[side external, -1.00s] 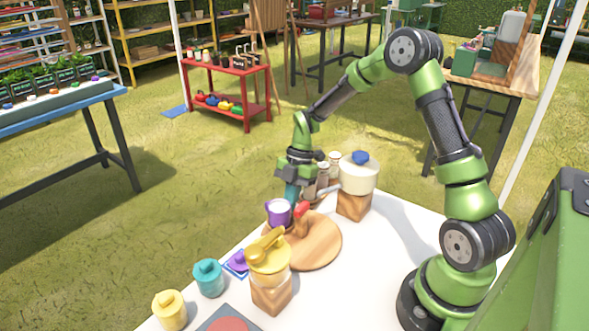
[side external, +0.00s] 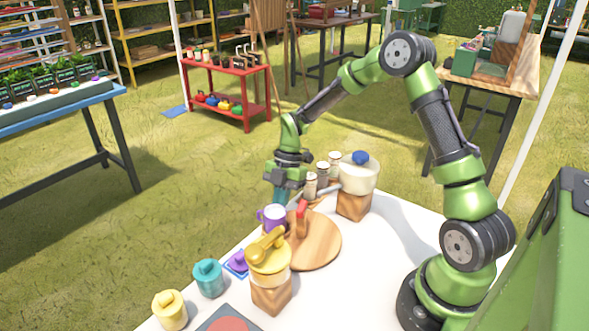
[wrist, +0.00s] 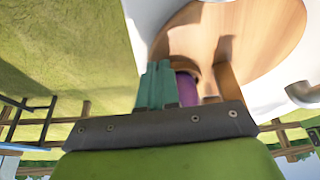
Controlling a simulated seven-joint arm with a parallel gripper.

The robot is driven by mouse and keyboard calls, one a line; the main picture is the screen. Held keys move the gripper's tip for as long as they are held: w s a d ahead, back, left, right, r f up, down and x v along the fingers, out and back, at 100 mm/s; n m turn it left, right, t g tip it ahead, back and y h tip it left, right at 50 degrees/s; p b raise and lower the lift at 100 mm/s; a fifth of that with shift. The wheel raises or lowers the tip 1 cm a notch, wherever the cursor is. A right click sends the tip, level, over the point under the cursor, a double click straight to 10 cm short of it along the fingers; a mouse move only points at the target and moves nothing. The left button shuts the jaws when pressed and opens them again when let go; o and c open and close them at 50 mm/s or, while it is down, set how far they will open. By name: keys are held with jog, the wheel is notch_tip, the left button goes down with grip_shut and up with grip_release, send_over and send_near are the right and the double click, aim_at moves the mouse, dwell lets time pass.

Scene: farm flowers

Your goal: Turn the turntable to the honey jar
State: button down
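The turntable (side external: 322,246) is a round wooden board on the white table. A purple mug (side external: 272,217) and a wooden upright with a red tip (side external: 302,208) stand at its far left part. A jar with a yellow lid and dipper (side external: 268,262), likely the honey jar, stands on a wooden block in front of it. My gripper (side external: 277,198) points down just behind the mug, at the turntable's far left edge. In the wrist view its teal fingers (wrist: 157,85) are together, beside the partly hidden purple mug (wrist: 187,87). Contact is unclear.
A cream pot with a blue knob (side external: 359,175) stands on a block behind the turntable, near small shaker jars (side external: 322,178). Teal (side external: 209,278) and yellow (side external: 170,309) canisters stand front left. The table right of the turntable is clear.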

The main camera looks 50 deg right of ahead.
aim_at(264, 232)
jog(key=shift+w+a+f+n+g, duration=0.15)
jog(key=shift+a+n+g, duration=0.35)
jog(key=shift+a+n, duration=0.75)
jog(key=shift+s+a, duration=0.2)
jog(key=shift+a, duration=1.3)
jog(key=shift+a+n, duration=0.2)
jog(key=shift+n, duration=0.15)
jog(key=shift+s+a+n+g+h, duration=0.3)
jog(key=shift+a+n, duration=0.2)
jog(key=shift+n, duration=0.2)
jog(key=shift+s+a+n+g+h, duration=0.25)
jog(key=shift+a+n, duration=0.2)
jog(key=shift+n, duration=0.25)
jog(key=shift+s+a, duration=0.5)
jog(key=shift+a, duration=0.05)
jog(key=shift+s+a, duration=0.2)
jog(key=shift+s, duration=0.05)
